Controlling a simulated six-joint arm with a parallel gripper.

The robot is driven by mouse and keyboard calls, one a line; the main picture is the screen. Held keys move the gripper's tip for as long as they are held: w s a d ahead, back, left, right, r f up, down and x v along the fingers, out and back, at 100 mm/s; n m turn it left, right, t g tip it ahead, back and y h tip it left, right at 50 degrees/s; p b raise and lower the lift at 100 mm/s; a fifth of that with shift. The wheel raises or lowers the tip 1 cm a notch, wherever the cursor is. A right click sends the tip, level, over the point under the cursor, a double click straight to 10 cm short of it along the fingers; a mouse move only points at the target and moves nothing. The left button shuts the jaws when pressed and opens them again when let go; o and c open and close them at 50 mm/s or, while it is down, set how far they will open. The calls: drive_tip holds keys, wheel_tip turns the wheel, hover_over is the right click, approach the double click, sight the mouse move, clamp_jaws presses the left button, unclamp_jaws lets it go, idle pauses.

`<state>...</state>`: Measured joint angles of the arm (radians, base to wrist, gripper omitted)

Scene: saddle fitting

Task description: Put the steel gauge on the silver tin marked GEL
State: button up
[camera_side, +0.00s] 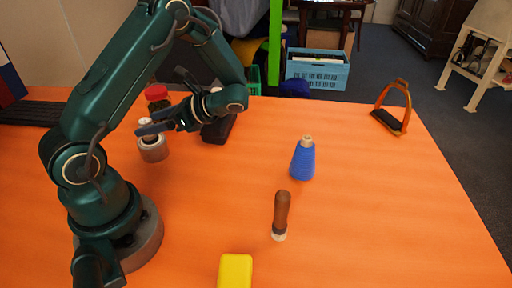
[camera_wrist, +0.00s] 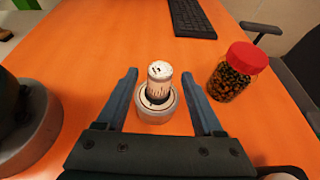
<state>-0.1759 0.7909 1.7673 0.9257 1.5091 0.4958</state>
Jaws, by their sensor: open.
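A small whitish metal cylinder with dark marks, apparently the steel gauge (camera_wrist: 159,73), stands upright on a round silver-grey tin (camera_wrist: 157,114) in the wrist view. The tin also shows in the side view (camera_side: 153,152), on the orange table at the left. Any lettering on the tin is not readable. My gripper (camera_wrist: 160,75) is open, with one finger on each side of the cylinder and gaps between. In the side view my gripper (camera_side: 143,128) is at the top of the tin and partly hides the cylinder.
A red-lidded jar (camera_wrist: 234,72) stands close right of the tin in the wrist view. In the side view a dark object (camera_side: 218,130), blue bottle (camera_side: 303,160), brown-handled brush (camera_side: 281,215), yellow block (camera_side: 235,270) and stirrup (camera_side: 393,108) stand apart. The table's right side is mostly free.

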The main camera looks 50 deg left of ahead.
drive_tip(key=d+r+n+t+h, duration=0.4)
drive_tip(key=d+t, duration=0.3)
drive_tip(key=d, duration=0.3)
drive_tip(key=d+r+n+t+h, duration=0.4)
drive_tip(key=d+n+t+h, duration=0.2)
drive_tip(key=d, duration=0.5)
drive_tip(key=shift+w+d+r+t, duration=0.35)
drive_tip(key=shift+w+t, duration=0.1)
drive_tip(key=shift+t, duration=0.25)
